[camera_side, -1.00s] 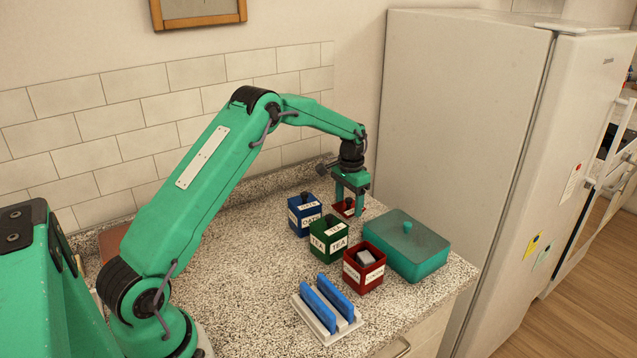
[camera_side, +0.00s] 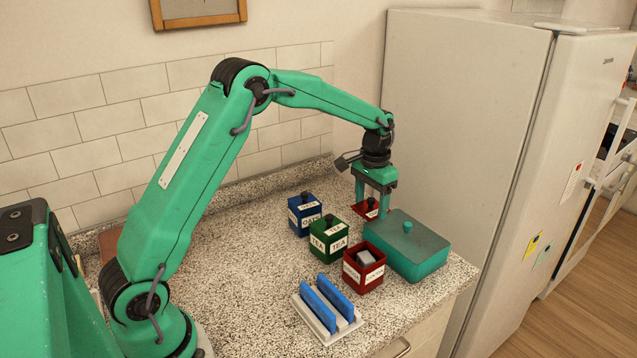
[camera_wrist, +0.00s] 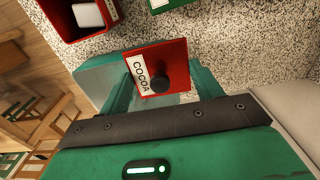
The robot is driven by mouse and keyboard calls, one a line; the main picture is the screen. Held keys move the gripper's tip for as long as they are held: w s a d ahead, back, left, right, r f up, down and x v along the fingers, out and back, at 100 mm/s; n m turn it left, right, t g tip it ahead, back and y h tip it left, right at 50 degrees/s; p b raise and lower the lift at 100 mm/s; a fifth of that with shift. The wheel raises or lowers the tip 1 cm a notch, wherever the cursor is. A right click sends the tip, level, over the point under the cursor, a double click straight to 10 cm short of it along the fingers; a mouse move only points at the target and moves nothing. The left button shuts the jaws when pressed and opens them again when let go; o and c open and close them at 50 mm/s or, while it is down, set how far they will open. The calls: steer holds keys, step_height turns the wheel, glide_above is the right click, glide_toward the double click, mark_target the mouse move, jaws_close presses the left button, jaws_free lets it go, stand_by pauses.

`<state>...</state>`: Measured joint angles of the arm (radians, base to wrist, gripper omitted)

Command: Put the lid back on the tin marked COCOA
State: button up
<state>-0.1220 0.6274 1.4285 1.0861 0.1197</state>
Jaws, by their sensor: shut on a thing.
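The red square lid with a dark knob (camera_side: 363,208) is held in my gripper (camera_side: 374,203), raised above the counter. In the wrist view the lid (camera_wrist: 148,64) reads COCOA and sits between the two green fingers. The red tin with white labels (camera_side: 363,281) stands open on the counter, in front and slightly left of the held lid. A pale block (camera_side: 366,257) is inside it. The open tin (camera_wrist: 62,20) also shows at the top left of the wrist view, partly cut off, apart from the lid.
A green TEA tin (camera_side: 329,242) and a blue tin (camera_side: 304,217), both lidded, stand left of the lid. A teal box with a knob (camera_side: 420,262) stands right of the red tin. A white rack with blue slabs (camera_side: 326,317) is in front.

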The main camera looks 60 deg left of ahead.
stand_by(0.5)
steer(key=shift+s+d+r, duration=0.2)
steer(key=shift+d+r, duration=0.05)
steer(key=shift+d, duration=0.05)
steer(key=s+d+r, duration=0.4)
steer(key=s+d, duration=0.4)
steer(key=shift+s, duration=0.3)
steer(key=shift+d+f, duration=0.1)
steer(key=shift+f, duration=0.15)
steer(key=shift+f, duration=2.9)
steer(key=shift+f, duration=0.2)
stand_by(0.3)
